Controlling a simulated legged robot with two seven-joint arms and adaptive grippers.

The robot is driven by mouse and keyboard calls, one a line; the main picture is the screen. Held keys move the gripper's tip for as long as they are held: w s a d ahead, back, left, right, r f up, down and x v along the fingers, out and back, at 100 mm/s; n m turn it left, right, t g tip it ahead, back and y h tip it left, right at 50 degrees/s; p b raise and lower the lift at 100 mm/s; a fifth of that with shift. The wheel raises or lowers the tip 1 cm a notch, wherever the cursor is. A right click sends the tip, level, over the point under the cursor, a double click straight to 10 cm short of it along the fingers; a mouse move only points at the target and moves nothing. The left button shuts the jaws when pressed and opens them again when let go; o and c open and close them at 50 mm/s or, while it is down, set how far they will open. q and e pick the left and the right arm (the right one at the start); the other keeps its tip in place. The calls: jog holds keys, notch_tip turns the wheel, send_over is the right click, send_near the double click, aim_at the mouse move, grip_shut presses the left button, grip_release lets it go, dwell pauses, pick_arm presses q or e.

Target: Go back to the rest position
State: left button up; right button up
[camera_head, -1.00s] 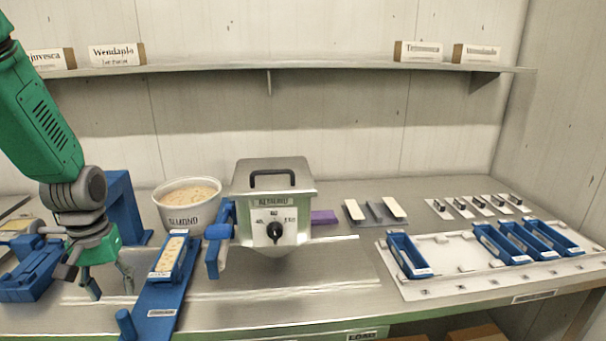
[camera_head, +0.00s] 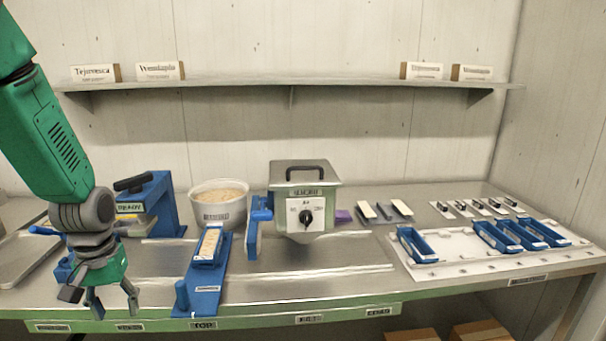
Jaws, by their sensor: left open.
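My left gripper (camera_head: 114,304) hangs at the lower left, fingers pointing down, open with nothing between them. It is over the front left edge of the steel table (camera_head: 330,283), left of the blue stand (camera_head: 204,287) that bears a filled mould (camera_head: 209,243). My right gripper is not in this view.
A blue press-like device (camera_head: 157,205) stands behind my left arm. A white tray (camera_head: 455,266) with several blue moulds lies at the right. Flat tools and small parts lie behind it. A shelf (camera_head: 290,83) with labelled boxes runs along the wall. The table's front middle is clear.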

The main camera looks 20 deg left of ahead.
pick_arm(q)
jog(key=d+f+m+y+b, duration=0.1)
jog(key=d+f+m+b, duration=0.2)
jog(key=d+f, duration=0.5)
jog(key=d+f+m+b, duration=0.2)
jog(key=d+f+b, duration=0.15)
jog(key=f, duration=0.95)
jog(key=s+d+f+m+h+b, duration=0.1)
jog(key=s+d+f+m+b, duration=0.2)
jog(key=s+d+f, duration=0.7)
notch_tip(320, 180, down, 3)
jog(key=d+b, duration=0.1)
jog(key=d, duration=0.2)
jog(key=shift+m+t, duration=0.3)
jog(key=shift+m, duration=0.1)
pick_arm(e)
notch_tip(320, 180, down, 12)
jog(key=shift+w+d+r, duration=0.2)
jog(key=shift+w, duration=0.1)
pick_arm(q)
jog(key=shift+w, duration=0.1)
jog(key=shift+c, duration=0.5)
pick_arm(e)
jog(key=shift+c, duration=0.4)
